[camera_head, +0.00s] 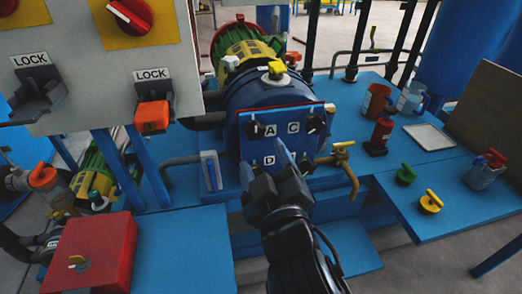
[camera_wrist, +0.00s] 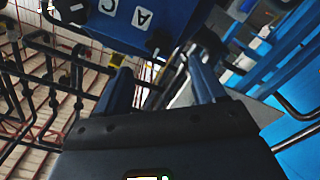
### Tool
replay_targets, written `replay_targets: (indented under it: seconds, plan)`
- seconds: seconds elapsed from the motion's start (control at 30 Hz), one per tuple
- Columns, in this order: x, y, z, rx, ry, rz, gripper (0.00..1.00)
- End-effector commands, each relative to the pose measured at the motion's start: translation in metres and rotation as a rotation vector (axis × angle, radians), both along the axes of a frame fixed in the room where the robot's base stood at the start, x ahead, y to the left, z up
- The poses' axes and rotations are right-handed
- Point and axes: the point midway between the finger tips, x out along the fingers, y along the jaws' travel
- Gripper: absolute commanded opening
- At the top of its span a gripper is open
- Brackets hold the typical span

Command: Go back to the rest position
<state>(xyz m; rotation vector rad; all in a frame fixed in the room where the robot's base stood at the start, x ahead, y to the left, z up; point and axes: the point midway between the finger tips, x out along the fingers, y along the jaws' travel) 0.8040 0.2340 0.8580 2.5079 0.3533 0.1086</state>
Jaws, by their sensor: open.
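My gripper (camera_head: 264,165) is in front of the blue panel (camera_head: 250,127) of the autoclave, below its middle. The panel carries the labels A, C and D and black knobs. In the wrist view my gripper (camera_wrist: 160,85) shows two blue fingers spread apart with nothing between them. The panel with the labels A and C (camera_wrist: 130,20) shows upside down at the top of that view. The fingers cover part of the panel's lower area in the head view. I cannot tell whether they touch it.
A grey panel (camera_head: 80,75) with LOCK switches stands at the left, above a red box (camera_head: 92,250). A brass tap (camera_head: 342,160) is right of my gripper. Red, green and yellow items, mugs and a white tray (camera_head: 430,137) are on the blue table (camera_head: 450,205) at the right.

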Motion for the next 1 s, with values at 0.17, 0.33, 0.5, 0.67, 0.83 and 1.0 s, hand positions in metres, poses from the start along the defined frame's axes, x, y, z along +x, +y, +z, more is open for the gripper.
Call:
replay_targets:
  seconds: [0.17,0.33,0.5,0.67,0.83,1.0]
  plan:
    - [-0.002,-0.001,0.0,0.0,0.0,0.0,0.69]
    - [-0.002,-0.001,0.0,0.0,0.0,0.0,0.69]
    - [-0.003,-0.001,-0.001,0.001,0.001,-0.001,0.69]
    - [-0.018,-0.017,-0.013,0.019,0.031,-0.004,0.69]
    - [-0.063,-0.058,-0.038,0.081,0.097,-0.019,0.69]
    - [-0.118,-0.099,-0.054,0.161,0.163,-0.046,0.69]
